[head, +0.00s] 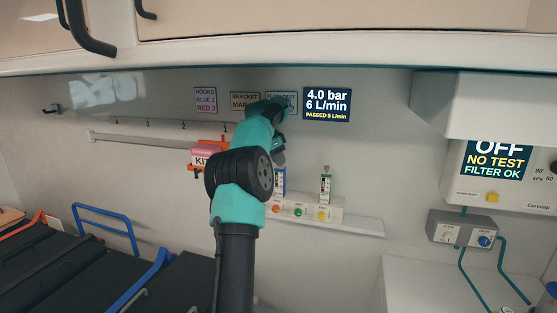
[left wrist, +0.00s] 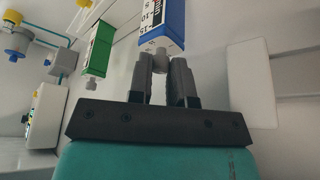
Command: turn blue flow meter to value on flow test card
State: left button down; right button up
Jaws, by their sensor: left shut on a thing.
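The blue flow meter (head: 279,181) stands on the wall shelf, partly hidden behind my left arm. In the left wrist view its blue body (left wrist: 163,27) carries a white scale with a grey knob (left wrist: 160,61) at its end. My left gripper (left wrist: 166,72) is shut on that knob; in the head view the gripper (head: 278,150) is mostly covered by the arm. The flow test card (head: 283,97) is on the wall behind my wrist, its lower part covered and its value unreadable. The display (head: 327,105) beside it reads 4.0 bar, 6 L/min, PASSED 5 L/min. My right gripper is not in view.
A green flow meter (head: 326,185) stands just right of the blue one; it also shows in the left wrist view (left wrist: 97,50). A red-and-white kit box (head: 205,156) is left of my arm. Cabinets (head: 350,20) overhang above.

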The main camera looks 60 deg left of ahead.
pick_arm(q)
jog(key=shift+a+m+h, duration=0.15)
jog(key=shift+m+h, duration=0.35)
jog(key=shift+m, duration=0.8)
jog(key=shift+g, duration=0.3)
jog(key=c, duration=1)
grip_release()
jog(key=shift+c, duration=0.2)
